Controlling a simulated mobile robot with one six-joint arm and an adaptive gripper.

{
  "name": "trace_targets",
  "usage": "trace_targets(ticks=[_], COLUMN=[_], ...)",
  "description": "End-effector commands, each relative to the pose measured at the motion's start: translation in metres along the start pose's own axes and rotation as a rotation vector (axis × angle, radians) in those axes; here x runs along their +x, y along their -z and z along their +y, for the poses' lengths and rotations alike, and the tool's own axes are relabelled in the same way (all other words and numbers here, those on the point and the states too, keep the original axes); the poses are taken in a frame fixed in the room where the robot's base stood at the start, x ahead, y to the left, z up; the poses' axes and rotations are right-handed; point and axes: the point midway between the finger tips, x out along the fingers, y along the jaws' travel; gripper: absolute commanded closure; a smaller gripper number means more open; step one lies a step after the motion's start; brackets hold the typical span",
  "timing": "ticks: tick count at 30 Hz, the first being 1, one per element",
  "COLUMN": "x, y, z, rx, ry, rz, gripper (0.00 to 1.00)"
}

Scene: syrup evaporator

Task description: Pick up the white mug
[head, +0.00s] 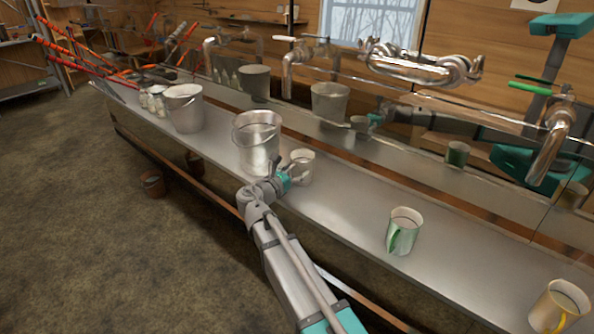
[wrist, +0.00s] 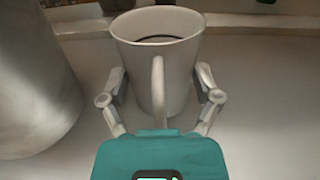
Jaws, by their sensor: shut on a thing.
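The white mug (head: 303,167) stands upright at the metal shelf, just right of a metal bucket. In the wrist view the white mug (wrist: 178,62) fills the middle, its handle pointing toward the camera and a dark line showing inside it. My gripper (wrist: 160,92) is shut on the mug, with one finger on each side of its body. In the head view my gripper (head: 284,178) reaches the mug from the front left. Whether the mug's base touches the shelf I cannot tell.
A metal bucket (head: 256,145) stands close left of the mug; it shows in the wrist view (wrist: 35,75). Another bucket (head: 184,108) and glass jars (head: 157,101) stand farther left. A green-handled mug (head: 404,230) and a yellow-handled mug (head: 560,306) stand on the metal shelf (head: 345,210) to the right.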

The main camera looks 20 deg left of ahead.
Motion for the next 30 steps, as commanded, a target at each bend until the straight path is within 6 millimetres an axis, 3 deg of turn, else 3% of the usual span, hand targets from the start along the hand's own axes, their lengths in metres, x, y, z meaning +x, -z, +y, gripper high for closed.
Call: trace_targets(ticks=[11,19,30], x=[0.000,0.001,-0.035], y=[-0.012,-0.036,-0.080], z=[0.000,-0.001,-0.010], rx=[0.000,0.000,0.000], ry=[0.001,0.001,-0.001], rz=[0.000,0.000,0.000], gripper=[0.80,0.80,0.80])
